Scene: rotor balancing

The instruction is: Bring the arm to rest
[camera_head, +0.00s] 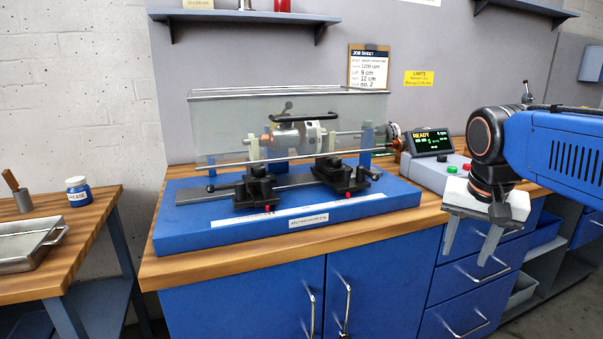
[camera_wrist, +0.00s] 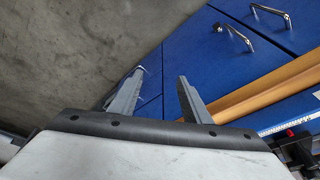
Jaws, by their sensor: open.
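My gripper (camera_head: 470,248) hangs at the right in the head view, in front of the bench's drawers, with its fingers pointing down. Its two fingers are apart and nothing is between them. In the wrist view the open fingers (camera_wrist: 158,95) point toward the floor and the blue cabinet front. My blue arm comes in from the right edge. The balancing machine (camera_head: 180,232) stands on the bench to the left of my gripper, apart from it. Its clear cover (camera_head: 230,115) is down over the rotor (camera_head: 295,136).
The control box (camera_head: 425,172) with a screen reading READY sits on the wooden bench top (camera_head: 165,272), close behind my gripper. A side table (camera_head: 95,225) at the left holds a metal tray (camera_head: 25,250) and a grease jar (camera_head: 78,192). Shelves hang above. Floor space is open in front.

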